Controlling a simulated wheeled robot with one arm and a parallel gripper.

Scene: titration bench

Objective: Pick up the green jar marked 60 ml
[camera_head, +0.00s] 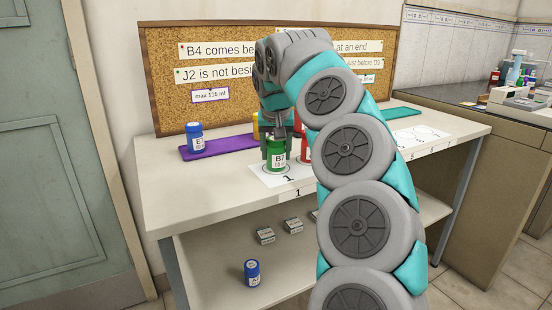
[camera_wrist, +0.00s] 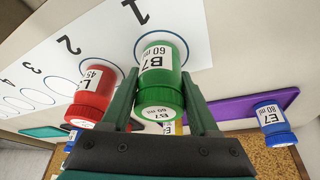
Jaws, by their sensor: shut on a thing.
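The green jar (camera_wrist: 160,75) bears the label B7, 60 ml. In the head view the green jar (camera_head: 275,154) stands upright at the printed circle numbered 1 on a white sheet (camera_head: 262,178). My gripper (camera_wrist: 161,105) is shut on it, with one dark finger on each side of the jar. In the head view my gripper (camera_head: 277,142) comes down on the jar from above and behind. I cannot tell whether the jar's base touches the sheet.
A red jar (camera_wrist: 92,97) marked 45 stands close beside, at circle 2. A blue jar E7, 80 ml (camera_head: 195,138) stands on a purple mat (camera_head: 230,146). A yellow object (camera_head: 256,126) is partly hidden behind my gripper. Another blue jar (camera_head: 252,272) is on the lower shelf.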

